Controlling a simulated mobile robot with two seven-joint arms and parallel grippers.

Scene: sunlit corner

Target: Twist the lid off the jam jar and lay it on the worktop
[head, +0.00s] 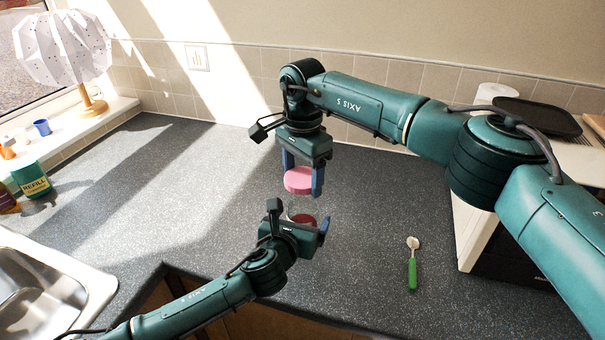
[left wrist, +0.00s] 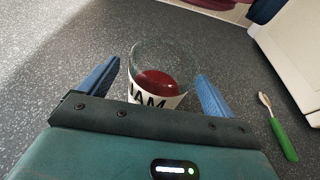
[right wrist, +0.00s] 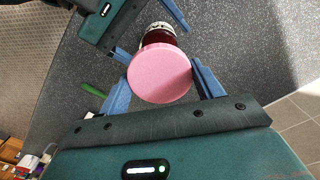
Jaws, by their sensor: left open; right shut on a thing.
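The pink lid (head: 299,180) is held between the fingers of my right gripper (head: 302,182), which is shut on it. It also shows as a pink disc in the right wrist view (right wrist: 160,73). The lid is off the jar and above it. The glass jam jar (left wrist: 160,80), with dark red jam and a white label, stands open and upright on the worktop (head: 150,215). My left gripper (left wrist: 158,85) is open, with one finger on each side of the jar. In the head view the left gripper hides much of the jar (head: 303,217).
A green-handled spoon (head: 412,262) lies right of the jar. A white appliance (head: 468,235) stands at the right edge and a sink (head: 55,290) is at the left. A refill tub (head: 31,178) stands far left. The worktop left of the jar is clear.

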